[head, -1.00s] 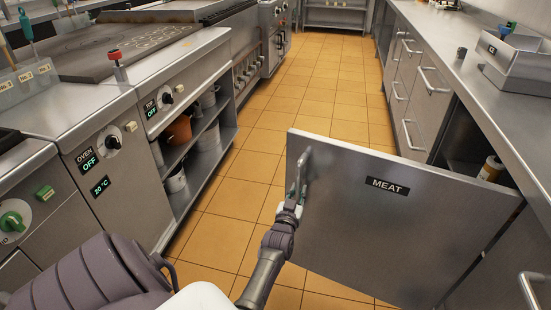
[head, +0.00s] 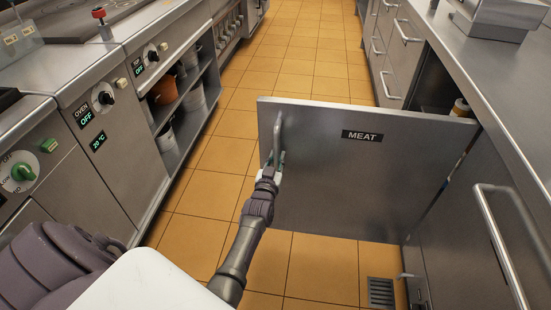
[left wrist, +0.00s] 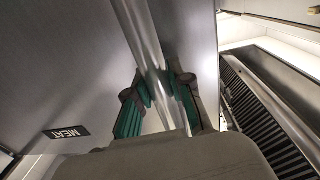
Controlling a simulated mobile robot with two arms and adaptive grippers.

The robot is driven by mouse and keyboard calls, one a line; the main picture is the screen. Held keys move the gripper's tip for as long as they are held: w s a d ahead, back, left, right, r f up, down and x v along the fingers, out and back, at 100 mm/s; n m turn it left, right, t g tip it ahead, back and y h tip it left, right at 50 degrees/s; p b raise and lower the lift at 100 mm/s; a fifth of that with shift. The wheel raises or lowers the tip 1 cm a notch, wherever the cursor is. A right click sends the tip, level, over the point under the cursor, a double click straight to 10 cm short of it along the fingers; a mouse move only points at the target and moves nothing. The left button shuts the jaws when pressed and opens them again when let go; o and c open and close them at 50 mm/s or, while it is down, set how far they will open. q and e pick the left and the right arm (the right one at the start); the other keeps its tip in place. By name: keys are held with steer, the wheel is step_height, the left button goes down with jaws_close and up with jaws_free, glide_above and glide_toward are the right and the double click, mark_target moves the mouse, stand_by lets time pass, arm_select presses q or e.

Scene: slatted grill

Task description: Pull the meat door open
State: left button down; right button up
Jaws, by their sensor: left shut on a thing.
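The meat door (head: 340,185) is a grey metal panel with a black MEAT label. It stands wide open, swung out into the aisle from the right-hand counter. Its upright bar handle (head: 277,138) is near the door's left edge. My left gripper (head: 271,168) is at the lower part of this handle. In the left wrist view the green-padded fingers of my left gripper (left wrist: 158,98) are shut around the handle (left wrist: 146,40), with the door (left wrist: 60,75) behind. My right gripper is not in view.
The right-hand counter (head: 480,70) runs along the door's hinge side, with another bar handle (head: 500,240) in front. The oven unit (head: 105,130) and open shelves stand at left. The orange tiled floor (head: 225,150) between is clear, with a drain grate (head: 381,292) below the door.

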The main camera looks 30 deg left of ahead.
arm_select(q)
steer(key=c, duration=1.1)
jaws_free()
steer(key=shift+a+r, duration=0.1)
steer(key=shift+o, duration=0.4)
steer(key=v, duration=1.2)
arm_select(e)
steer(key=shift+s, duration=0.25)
